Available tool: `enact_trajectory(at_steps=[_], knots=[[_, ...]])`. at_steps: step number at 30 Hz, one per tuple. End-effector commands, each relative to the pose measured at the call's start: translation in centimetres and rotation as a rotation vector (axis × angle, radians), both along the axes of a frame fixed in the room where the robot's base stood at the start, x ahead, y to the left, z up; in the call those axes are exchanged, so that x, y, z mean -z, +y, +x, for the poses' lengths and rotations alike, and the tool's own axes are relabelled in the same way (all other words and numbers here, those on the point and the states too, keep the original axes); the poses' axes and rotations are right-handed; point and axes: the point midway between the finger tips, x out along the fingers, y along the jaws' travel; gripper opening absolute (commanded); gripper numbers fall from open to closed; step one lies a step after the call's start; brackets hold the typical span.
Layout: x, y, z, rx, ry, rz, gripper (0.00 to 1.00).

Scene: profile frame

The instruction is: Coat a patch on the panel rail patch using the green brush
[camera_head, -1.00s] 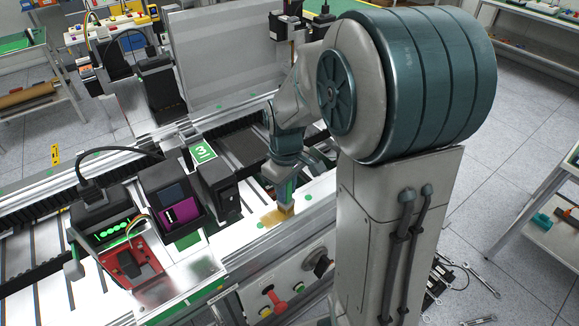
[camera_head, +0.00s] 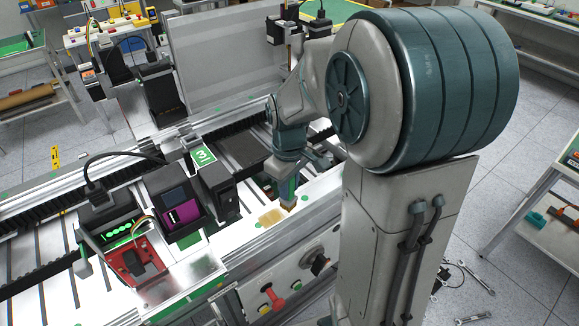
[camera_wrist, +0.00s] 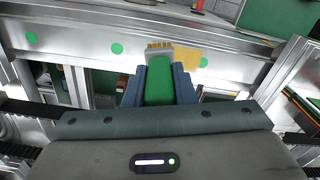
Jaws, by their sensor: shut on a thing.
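My gripper (camera_wrist: 159,88) is shut on the green brush (camera_wrist: 159,80), whose green handle sits between the blue-grey fingers in the wrist view. The brush's tan bristle end (camera_wrist: 159,47) points away from the gripper and lies at the left edge of a yellowish patch (camera_wrist: 190,60) on the silver panel rail (camera_wrist: 80,42). In the head view the brush (camera_head: 287,193) hangs bristles down at the right end of the patch (camera_head: 270,216) on the rail. Whether the bristles touch the surface I cannot tell.
A black box with a magenta front (camera_head: 182,212) and a red board (camera_head: 133,258) stand left of the patch. A panel with a red knob (camera_head: 272,297) lies below the rail. Green dots mark the rail beside the patch.

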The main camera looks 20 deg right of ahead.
Motion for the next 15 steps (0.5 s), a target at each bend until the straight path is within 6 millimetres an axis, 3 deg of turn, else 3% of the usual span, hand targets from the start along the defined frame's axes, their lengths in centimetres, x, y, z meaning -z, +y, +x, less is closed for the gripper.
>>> enact_trajectory(at_steps=[9, 15], knots=[[-3.4, 0.1, 0.1, -0.001, -0.004, 0.0, 0.0], [-4.3, 0.1, 0.0, -0.002, -0.002, 0.0, 0.0]])
